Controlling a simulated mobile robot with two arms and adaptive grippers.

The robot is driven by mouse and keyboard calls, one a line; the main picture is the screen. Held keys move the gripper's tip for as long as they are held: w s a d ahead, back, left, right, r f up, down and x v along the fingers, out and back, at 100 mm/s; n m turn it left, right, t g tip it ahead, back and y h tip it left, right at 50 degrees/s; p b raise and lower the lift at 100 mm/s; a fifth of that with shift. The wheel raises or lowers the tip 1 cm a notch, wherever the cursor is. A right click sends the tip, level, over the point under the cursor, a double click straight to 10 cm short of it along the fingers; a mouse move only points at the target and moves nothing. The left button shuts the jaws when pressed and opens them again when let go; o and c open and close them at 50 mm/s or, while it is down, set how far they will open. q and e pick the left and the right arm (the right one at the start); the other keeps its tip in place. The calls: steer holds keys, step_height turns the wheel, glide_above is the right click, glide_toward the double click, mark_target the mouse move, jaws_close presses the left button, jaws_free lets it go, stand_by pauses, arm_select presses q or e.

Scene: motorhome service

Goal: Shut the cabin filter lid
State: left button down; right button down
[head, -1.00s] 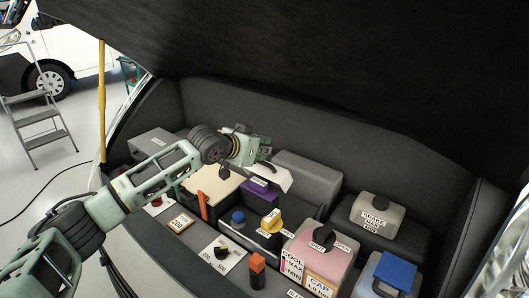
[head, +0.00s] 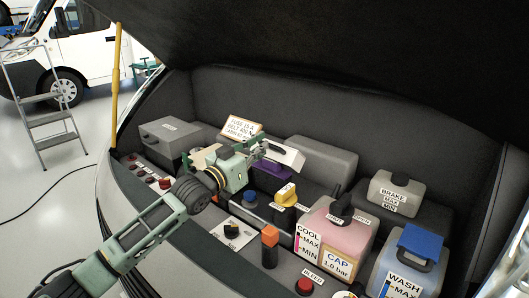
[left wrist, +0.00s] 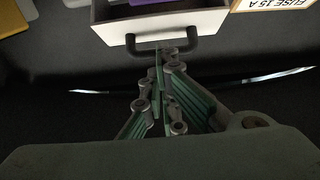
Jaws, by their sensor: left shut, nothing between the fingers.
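A white panel with a dark handle, which looks like the cabin filter lid (head: 291,157), stands up at a tilt in the middle of the engine bay. A purple block (head: 275,172) is just in front of it. My left gripper (head: 268,148) is shut and empty, with its fingertips close to the panel. In the left wrist view, the shut fingers (left wrist: 163,50) overlap the dark handle (left wrist: 191,42) below the white panel edge (left wrist: 212,24). I cannot tell whether they touch. My right gripper is not in view.
A fuse card (head: 242,129) stands behind my left wrist. A yellow cap (head: 286,195), a pink coolant tank (head: 338,232), a brake fluid tank (head: 397,192) and a washer tank (head: 405,272) are to the right. A grey box (head: 170,135) is at left. The raised hood hangs above.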

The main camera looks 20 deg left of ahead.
arm_select(q)
steer(key=shift+s+r, duration=0.1)
steer(key=shift+r, duration=0.2)
stand_by(0.9)
steer(key=shift+r, duration=0.15)
